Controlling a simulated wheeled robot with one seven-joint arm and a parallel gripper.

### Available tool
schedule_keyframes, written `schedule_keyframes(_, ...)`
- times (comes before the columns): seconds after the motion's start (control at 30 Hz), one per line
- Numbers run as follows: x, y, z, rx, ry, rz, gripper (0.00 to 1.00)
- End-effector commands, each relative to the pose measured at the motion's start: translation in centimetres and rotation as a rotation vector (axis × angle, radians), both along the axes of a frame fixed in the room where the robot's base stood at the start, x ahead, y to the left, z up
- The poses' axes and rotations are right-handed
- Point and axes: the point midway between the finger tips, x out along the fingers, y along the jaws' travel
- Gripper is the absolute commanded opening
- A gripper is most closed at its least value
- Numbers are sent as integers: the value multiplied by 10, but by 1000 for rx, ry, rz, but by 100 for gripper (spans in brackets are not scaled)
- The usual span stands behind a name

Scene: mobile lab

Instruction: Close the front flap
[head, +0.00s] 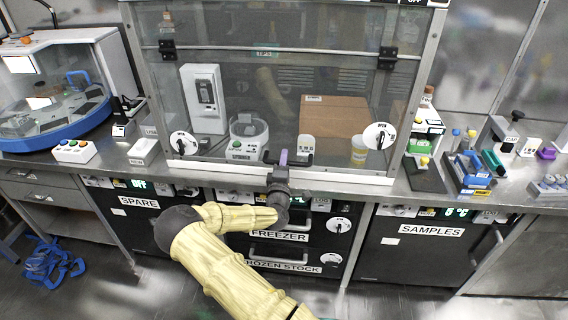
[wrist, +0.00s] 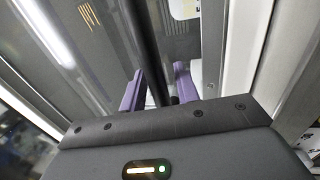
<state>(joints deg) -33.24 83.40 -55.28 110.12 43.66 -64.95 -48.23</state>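The front flap (head: 290,95) is the clear panel on the front of the glass enclosure, below two dark hinges. It hangs down close to the enclosure's lower sill; I cannot tell whether a small gap is left. A dark bar handle (head: 270,162) runs along its lower part. My gripper (head: 284,157) is at the middle of this handle, pointing up at the panel. In the wrist view, the two purple fingers (wrist: 158,88) stand apart with the black handle bar (wrist: 146,45) between them. Whether they press on the bar is not clear.
White round knobs marked OPEN sit at the left (head: 183,143) and right (head: 380,135) of the panel. A cardboard box (head: 333,120) and bottles are behind the glass. A blue centrifuge-like machine (head: 50,90) stands at left; racks (head: 470,172) stand at right. Freezer drawers are below.

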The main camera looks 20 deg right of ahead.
Motion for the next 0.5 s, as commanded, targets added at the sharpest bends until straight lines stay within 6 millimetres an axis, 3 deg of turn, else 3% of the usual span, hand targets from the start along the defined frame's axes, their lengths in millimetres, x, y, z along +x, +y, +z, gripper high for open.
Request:
schedule_keyframes(0.33, -2, 2, -2, 1, 2, 0, 36)
schedule_keyframes(0.5, -13, 8, -6, 1, 4, -1, 36)
